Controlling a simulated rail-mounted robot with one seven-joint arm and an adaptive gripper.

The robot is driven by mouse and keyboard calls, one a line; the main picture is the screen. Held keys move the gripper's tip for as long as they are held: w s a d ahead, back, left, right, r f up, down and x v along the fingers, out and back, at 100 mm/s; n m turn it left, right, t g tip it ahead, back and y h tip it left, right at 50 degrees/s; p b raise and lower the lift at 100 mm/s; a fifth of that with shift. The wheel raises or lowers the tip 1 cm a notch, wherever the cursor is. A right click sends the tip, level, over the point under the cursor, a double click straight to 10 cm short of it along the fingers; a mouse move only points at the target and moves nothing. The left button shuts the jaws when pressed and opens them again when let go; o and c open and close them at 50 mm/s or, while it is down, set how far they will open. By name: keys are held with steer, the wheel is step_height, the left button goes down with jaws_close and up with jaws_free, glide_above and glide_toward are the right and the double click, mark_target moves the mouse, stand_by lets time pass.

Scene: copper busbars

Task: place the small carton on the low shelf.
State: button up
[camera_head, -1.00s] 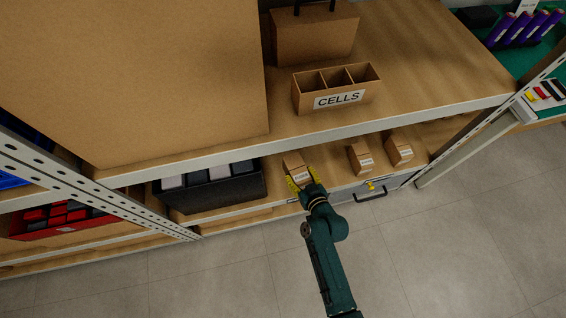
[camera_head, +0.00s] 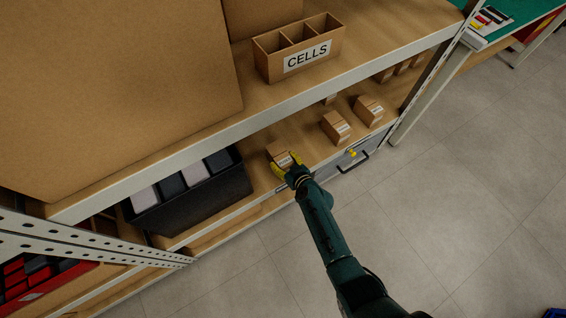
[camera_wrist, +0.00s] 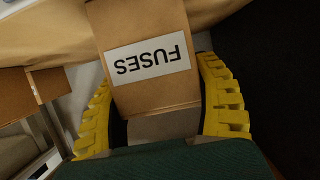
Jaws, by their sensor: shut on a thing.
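A small brown carton (camera_head: 279,155) is at the low shelf (camera_head: 263,187), close to its front edge. In the wrist view the carton (camera_wrist: 150,85) shows a white label reading FUSES, upside down. My gripper (camera_head: 292,168) has yellow fingers, one on each side of the carton, and is shut on it. The yellow fingers also show in the wrist view (camera_wrist: 160,110). I cannot tell whether the carton's base touches the shelf board.
A black bin with grey and white items (camera_head: 195,190) stands left of the carton. Labelled cartons (camera_head: 335,127) (camera_head: 368,110) stand to the right, with bare shelf between. The upper shelf (camera_head: 345,65) overhangs, bearing a CELLS box (camera_head: 300,48) and a big carton (camera_head: 120,90).

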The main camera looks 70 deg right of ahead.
steer(key=o, duration=1.3)
steer(key=shift+c, duration=0.2)
steer(key=shift+w, duration=0.1)
steer(key=p+v, duration=0.4)
steer(key=v, duration=0.8)
steer(key=shift+r, duration=0.1)
